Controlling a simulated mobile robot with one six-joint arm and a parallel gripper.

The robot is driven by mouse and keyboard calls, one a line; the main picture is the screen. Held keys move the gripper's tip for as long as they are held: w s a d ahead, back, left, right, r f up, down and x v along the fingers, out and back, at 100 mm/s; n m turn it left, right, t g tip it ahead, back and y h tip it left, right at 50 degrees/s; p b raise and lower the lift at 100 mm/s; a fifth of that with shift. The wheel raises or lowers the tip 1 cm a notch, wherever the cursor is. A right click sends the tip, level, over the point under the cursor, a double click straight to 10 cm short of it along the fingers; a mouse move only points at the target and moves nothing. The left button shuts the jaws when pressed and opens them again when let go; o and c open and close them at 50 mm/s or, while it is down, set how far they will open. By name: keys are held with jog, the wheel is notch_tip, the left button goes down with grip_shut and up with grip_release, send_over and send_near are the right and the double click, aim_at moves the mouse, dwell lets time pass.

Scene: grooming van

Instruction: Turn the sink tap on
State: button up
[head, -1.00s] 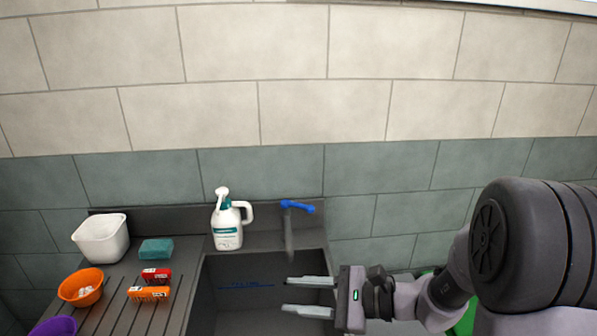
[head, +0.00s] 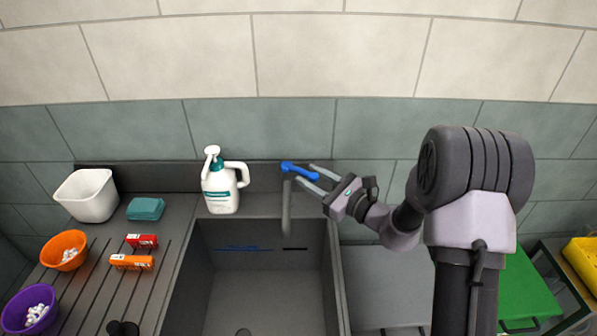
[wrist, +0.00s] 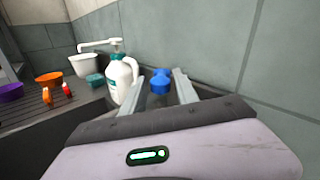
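The sink tap has a grey spout (head: 286,210) standing at the back edge of the sink basin (head: 250,285). Its blue lever (head: 299,171) sits on top and points to the right. My gripper (head: 311,177) is open at the right end of the lever, with one finger behind it and one in front. In the wrist view the blue lever (wrist: 160,81) shows between the two finger tips of my gripper (wrist: 158,92). Whether a finger touches the lever cannot be told.
A white pump bottle (head: 221,185) stands left of the tap. The tiled wall is close behind.

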aim_at(300, 170)
jog(key=x, duration=0.4)
jog(key=shift+w+a+b, duration=0.25)
jog(key=shift+w+b, duration=0.05)
jog(key=shift+w, duration=0.05)
grip_shut()
dwell(1.1)
